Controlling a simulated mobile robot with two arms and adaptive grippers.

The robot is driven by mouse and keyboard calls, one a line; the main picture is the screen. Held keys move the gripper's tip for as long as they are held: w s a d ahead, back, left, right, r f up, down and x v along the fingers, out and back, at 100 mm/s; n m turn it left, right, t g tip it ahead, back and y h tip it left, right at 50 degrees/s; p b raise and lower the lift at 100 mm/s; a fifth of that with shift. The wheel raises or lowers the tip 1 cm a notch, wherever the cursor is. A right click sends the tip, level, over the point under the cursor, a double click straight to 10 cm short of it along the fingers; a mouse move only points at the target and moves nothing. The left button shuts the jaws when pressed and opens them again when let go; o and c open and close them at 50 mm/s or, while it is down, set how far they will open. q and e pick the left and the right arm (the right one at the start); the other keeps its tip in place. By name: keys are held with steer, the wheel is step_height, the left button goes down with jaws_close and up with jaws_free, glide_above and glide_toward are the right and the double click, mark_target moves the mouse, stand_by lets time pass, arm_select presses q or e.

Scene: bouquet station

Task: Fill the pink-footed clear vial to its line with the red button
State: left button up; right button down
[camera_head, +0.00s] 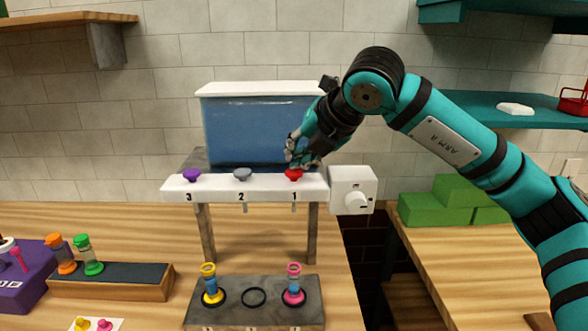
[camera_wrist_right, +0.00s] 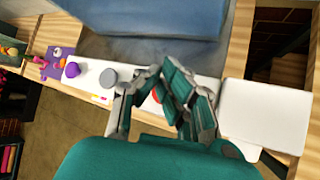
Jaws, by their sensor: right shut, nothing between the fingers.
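The pink-footed clear vial (camera_head: 293,284) stands upright in the right ring of the grey stand, below spout 1. Blue shows inside it; its fill line is too small to make out. The red button (camera_head: 293,174) is on the white dispenser ledge above number 1. My right gripper (camera_head: 297,160) is shut and empty, its fingertips just above or touching the red button; I cannot tell which. In the right wrist view the fingers (camera_wrist_right: 165,78) partly hide the red button (camera_wrist_right: 156,96). My left gripper is not in view.
A blue tank (camera_head: 258,130) stands behind the ledge, with purple (camera_head: 191,175) and grey (camera_head: 242,174) buttons beside the red one. A white dial box (camera_head: 352,190) is at right. A yellow-footed vial (camera_head: 211,285) stands left; the middle ring (camera_head: 253,297) is empty.

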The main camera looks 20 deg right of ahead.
steer(key=shift+r, duration=0.65)
steer(key=shift+r, duration=0.1)
steer(key=shift+r+p, duration=1.55)
steer(key=shift+r, duration=0.9)
stand_by(0.6)
